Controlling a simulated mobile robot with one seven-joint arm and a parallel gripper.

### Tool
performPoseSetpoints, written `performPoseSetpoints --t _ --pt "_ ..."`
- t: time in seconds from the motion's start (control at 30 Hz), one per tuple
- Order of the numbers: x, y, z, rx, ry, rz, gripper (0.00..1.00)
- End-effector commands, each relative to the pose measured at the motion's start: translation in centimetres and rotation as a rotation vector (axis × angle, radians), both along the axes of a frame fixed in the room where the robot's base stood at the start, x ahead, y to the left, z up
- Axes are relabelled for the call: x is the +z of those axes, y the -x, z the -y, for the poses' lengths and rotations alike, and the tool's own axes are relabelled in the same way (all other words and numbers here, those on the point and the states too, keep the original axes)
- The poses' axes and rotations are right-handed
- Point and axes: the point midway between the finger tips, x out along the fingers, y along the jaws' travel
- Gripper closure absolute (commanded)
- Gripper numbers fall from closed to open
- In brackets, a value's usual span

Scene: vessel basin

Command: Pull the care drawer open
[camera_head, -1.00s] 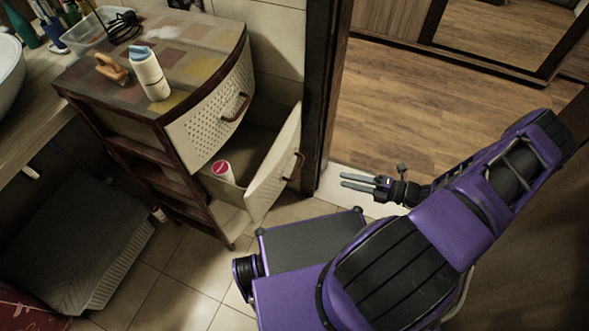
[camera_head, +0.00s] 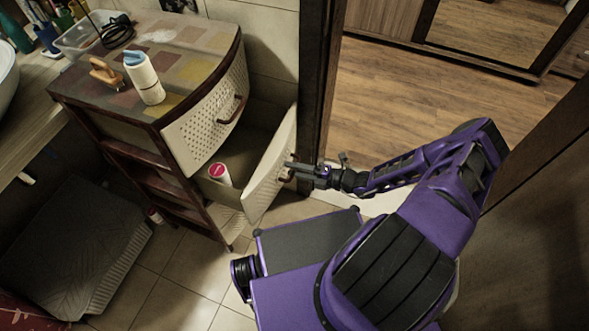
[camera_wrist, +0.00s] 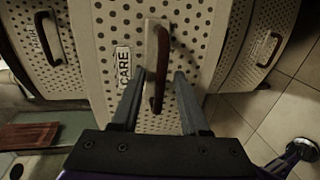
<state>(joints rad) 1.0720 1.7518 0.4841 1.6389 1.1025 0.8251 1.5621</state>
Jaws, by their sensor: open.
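The care drawer's pale perforated front (camera_head: 266,182) stands partway out from the cabinet in the head view, with its inside showing. In the wrist view, this front (camera_wrist: 195,25) carries a white CARE label (camera_wrist: 123,66) and a dark red-brown handle (camera_wrist: 162,50). My gripper (camera_head: 287,165) is at the handle in the head view and hides part of it. In the wrist view, my gripper (camera_wrist: 158,85) is open, with one finger on each side of the handle. I cannot tell whether either finger touches it.
A white container with a pink lid (camera_head: 219,173) stands in the drawer. The upper drawer (camera_head: 212,115) is above it. A white bottle (camera_head: 145,78) and an orange-handled brush (camera_head: 106,73) are on the cabinet top. A door frame (camera_head: 318,80) stands close behind the drawer.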

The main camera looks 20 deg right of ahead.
Motion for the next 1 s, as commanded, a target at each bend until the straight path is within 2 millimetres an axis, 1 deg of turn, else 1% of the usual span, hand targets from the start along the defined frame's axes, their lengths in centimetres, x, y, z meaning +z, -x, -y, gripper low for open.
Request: performPoseSetpoints --t 0.27,0.3,0.37,0.5,0.53,1.0 --pt "-0.02 -0.09 -0.13 0.0 0.0 0.0 0.55" --pt "-0.02 -0.09 -0.13 0.0 0.0 0.0 0.62" --pt "-0.02 -0.09 -0.12 0.0 0.0 0.0 0.73" --pt "-0.02 -0.08 -0.11 0.0 0.0 0.0 0.98" --pt "-0.02 -0.07 -0.12 0.0 0.0 0.0 1.0" --pt "0.02 -0.07 -0.12 0.0 -0.001 0.001 1.0"
